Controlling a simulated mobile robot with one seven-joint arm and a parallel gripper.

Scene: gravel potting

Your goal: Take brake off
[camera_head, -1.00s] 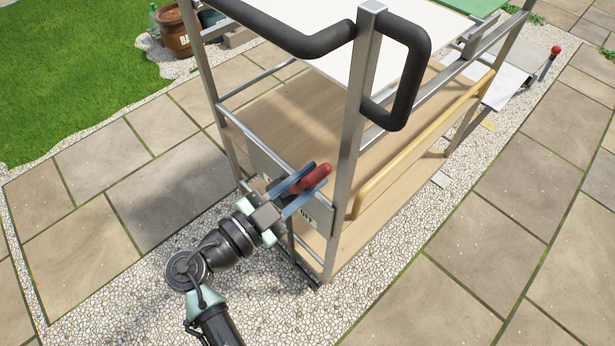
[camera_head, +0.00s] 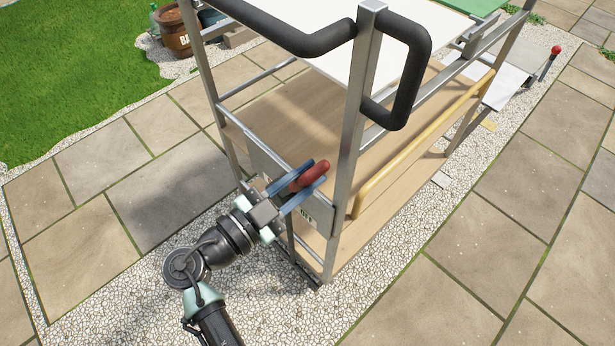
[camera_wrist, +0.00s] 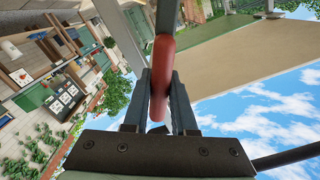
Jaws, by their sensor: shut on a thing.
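The brake lever has a red grip (camera_head: 309,176) and sits at the near end of the cart (camera_head: 352,140), beside a metal post. My gripper (camera_head: 304,187) is shut on the red grip, with one blue-grey finger on each side of it. In the wrist view the red grip (camera_wrist: 162,75) stands between the two fingers (camera_wrist: 160,105), and a dark bar runs on beyond it. A plate behind the gripper carries lettering that reads "OFF" (camera_head: 307,219) in part; the rest of the plate is covered by my gripper.
The cart has black padded handles (camera_head: 405,50), wooden shelves (camera_head: 275,115) and a yellow rail (camera_head: 420,140) on its right side. Another red-knobbed lever (camera_head: 556,50) stands at the far right.

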